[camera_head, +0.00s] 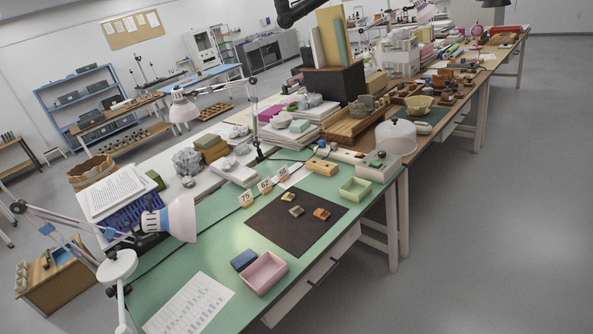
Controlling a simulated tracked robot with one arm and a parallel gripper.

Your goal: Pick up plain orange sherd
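Three small sherds lie apart on a dark brown mat (272,222) on the green-topped table. The orange sherd (321,214) is the rightmost one and looks plain, though it is too small to make out its surface well. Two paler tan and grey sherds, one farther back (288,197) and one in the middle (296,211), lie to its left. A dark part at the top edge, seemingly my gripper (298,11), is cut off by the frame. It is far from the sherds, and its fingers cannot be made out.
The grey floor (480,240) at right is clear.

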